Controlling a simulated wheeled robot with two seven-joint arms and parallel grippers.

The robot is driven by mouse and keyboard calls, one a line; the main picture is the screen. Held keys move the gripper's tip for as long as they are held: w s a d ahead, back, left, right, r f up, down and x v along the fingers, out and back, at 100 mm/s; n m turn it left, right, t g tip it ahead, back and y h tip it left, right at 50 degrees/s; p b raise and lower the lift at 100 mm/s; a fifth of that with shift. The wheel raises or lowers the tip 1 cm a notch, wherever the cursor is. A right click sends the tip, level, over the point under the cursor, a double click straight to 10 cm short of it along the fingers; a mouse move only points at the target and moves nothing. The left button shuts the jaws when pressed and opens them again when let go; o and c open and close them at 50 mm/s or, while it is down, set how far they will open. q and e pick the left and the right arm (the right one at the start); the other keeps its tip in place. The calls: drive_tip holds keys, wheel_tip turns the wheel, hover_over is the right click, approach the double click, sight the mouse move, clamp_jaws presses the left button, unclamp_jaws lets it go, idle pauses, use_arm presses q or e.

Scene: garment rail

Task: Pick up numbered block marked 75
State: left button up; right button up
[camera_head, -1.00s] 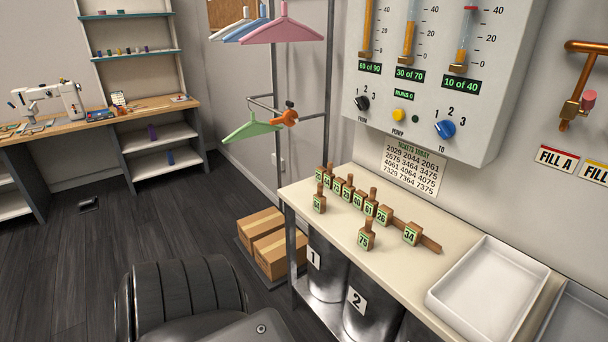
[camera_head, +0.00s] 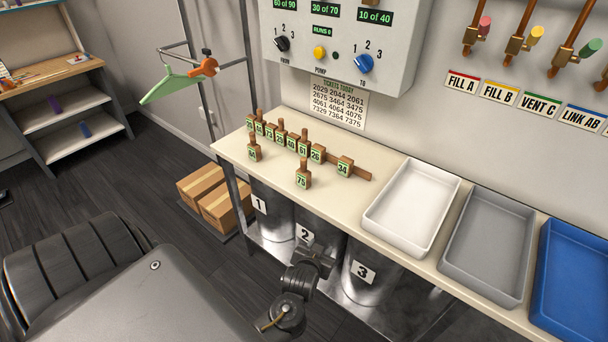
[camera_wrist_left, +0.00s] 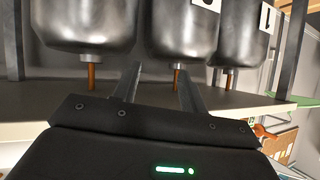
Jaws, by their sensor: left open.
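The block marked 75 (camera_head: 303,181) is a brown wooden block with a green number plate and a knob on top. It stands upright on the cream bench top (camera_head: 350,205), in front of the row of other numbered blocks and apart from them. My left gripper (camera_head: 319,252) is in front of the bench, lower in the picture than block 75 and not touching it. In the left wrist view its two fingers (camera_wrist_left: 157,82) are spread with nothing between them, facing the metal drums. Block 75 is not seen in that view. My right gripper is not in view.
Several numbered blocks stand in a row behind block 75, with block 34 (camera_head: 345,166) to its right and another (camera_head: 254,150) to its left. A white tray (camera_head: 378,222) stands further right, then grey and blue trays. Metal drums (camera_head: 270,222) stand under the bench.

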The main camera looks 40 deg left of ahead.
use_arm(q)
wheel_tip(320, 180, up, 11)
drive_tip(key=a+n+t+y, duration=0.1)
drive_tip(key=a+n+t, duration=0.1)
drive_tip(key=n+y, duration=0.5)
drive_tip(key=y, duration=0.3)
approach(304, 162)
drive_tip(key=shift+g, duration=0.4)
drive_tip(key=p+x, duration=0.1)
drive_tip(key=x, duration=0.5)
drive_tip(key=shift+r, duration=0.15)
drive_tip(key=shift+w+a+r, duration=0.15)
drive_tip(key=shift+w, duration=0.15)
drive_tip(key=p+x, duration=0.1)
drive_tip(key=x, duration=0.3)
drive_tip(key=shift+w+a, duration=0.15)
drive_tip(key=shift+w, duration=0.05)
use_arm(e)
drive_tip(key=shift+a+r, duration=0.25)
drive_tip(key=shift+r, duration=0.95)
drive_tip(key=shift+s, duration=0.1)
use_arm(q)
clamp_jaws()
